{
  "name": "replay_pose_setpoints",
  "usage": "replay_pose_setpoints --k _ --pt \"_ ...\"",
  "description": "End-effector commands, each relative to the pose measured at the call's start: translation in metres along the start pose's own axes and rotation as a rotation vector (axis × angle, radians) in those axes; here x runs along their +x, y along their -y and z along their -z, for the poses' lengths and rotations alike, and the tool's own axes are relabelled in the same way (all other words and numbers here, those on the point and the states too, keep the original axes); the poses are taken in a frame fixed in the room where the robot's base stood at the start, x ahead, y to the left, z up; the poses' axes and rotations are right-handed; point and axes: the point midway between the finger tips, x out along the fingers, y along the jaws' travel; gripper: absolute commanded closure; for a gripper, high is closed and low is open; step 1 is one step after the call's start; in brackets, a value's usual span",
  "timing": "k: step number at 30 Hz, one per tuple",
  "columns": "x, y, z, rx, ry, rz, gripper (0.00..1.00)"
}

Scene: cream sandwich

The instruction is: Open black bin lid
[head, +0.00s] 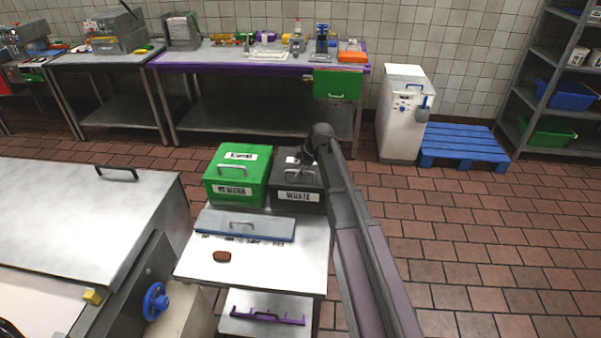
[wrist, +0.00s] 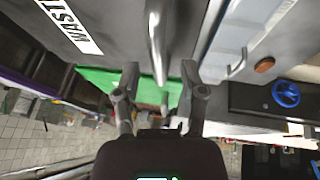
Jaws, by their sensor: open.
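The black bin (head: 290,206) with a white WASTE label stands at the back right of the small metal table. Its lid looks closed in the head view, partly hidden by my arm. In the wrist view the black lid (wrist: 110,15) fills the top left, and its metal handle (wrist: 155,35) reaches down between my fingers. My gripper (wrist: 160,80) is open, with a fingertip on either side of the handle's line. I cannot tell whether the fingers touch the handle. In the head view my gripper is mostly hidden by my arm.
A green bin (head: 237,190) stands directly left of the black bin. A blue-grey handled lid (head: 270,232) and a small brown piece (head: 222,256) are on the metal table (head: 290,262). A large metal unit (head: 70,220) stands at left. Tiled floor is clear at right.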

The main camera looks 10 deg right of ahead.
Motion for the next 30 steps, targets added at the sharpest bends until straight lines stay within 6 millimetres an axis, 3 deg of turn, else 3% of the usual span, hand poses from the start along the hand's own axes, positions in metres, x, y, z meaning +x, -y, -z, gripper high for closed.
replay_pose_setpoints --k 11,16,25,30 --pt "0.001 0.0 0.0 0.0 0.0 0.0 0.49" --pt "0.001 0.0 0.0 0.0 0.0 0.0 1.0" --pt "0.002 -0.002 0.0 -0.001 0.001 0.001 1.0" --pt "0.005 -0.016 0.0 -0.002 0.001 0.001 1.0"
